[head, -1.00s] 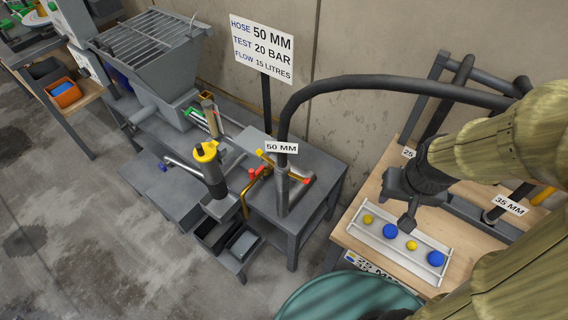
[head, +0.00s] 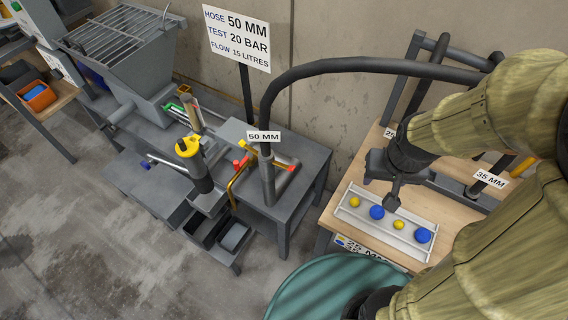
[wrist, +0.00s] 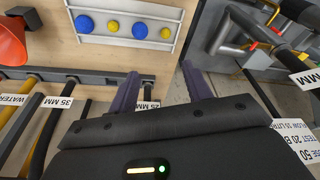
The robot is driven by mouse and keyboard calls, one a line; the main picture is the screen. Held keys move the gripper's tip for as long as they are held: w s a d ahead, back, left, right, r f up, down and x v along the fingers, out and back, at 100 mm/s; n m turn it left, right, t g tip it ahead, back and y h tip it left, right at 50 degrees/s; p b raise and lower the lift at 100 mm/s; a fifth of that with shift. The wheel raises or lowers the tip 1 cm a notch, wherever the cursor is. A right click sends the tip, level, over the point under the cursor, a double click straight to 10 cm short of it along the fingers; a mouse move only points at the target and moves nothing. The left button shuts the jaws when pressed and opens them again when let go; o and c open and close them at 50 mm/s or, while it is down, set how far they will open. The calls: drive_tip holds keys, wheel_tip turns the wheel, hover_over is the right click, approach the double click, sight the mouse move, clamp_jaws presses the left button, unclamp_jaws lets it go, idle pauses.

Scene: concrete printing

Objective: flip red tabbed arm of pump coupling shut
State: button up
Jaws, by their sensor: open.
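The pump's grey outlet pipe and coupling stand at the small grey table (head: 310,160) beside the hopper. A red tab (head: 241,164) shows on the coupling's left, and a yellow lever with a red end (head: 284,166) lies on its right. Whether these arms are open or shut is too small to tell. The black 50 mm hose (head: 268,125) comes down to the coupling. My gripper (head: 391,200) is well to the right, above the wooden bench, apart from the coupling. In the wrist view its two fingers (wrist: 160,88) are spread and empty; the coupling area shows small at upper right.
A white tray (head: 352,213) with blue and yellow balls lies on the bench under my gripper. A teal drum (head: 330,283) stands in front. The hopper (head: 125,50) and a sign (head: 237,38) are at left. An orange cone (wrist: 10,45) shows in the wrist view.

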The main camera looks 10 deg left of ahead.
drive_tip(key=shift+a, duration=0.1)
drive_tip(key=c, duration=0.7)
drive_tip(key=shift+w+a, duration=0.25)
clamp_jaws()
drive_tip(key=w+a+f+m+g+h+p, duration=0.1)
drive_tip(key=w+a+f+h+p, duration=0.15)
drive_tip(key=a, duration=0.55)
drive_tip(key=w+a+f+g+h+p, duration=0.1)
drive_tip(key=w+a+f+h+p, duration=0.15)
drive_tip(key=a, duration=0.45)
drive_tip(key=s+a+f+t+h+p, duration=0.1)
drive_tip(key=a+t+h, duration=0.3)
drive_tip(key=a, duration=1)
drive_tip(key=shift+s+a+f+t+p, duration=0.2)
drive_tip(key=shift+s+a+t+p, duration=0.3)
drive_tip(key=shift+t, duration=0.5)
drive_tip(key=shift+w+d, duration=0.1)
drive_tip(key=shift+d, duration=0.1)
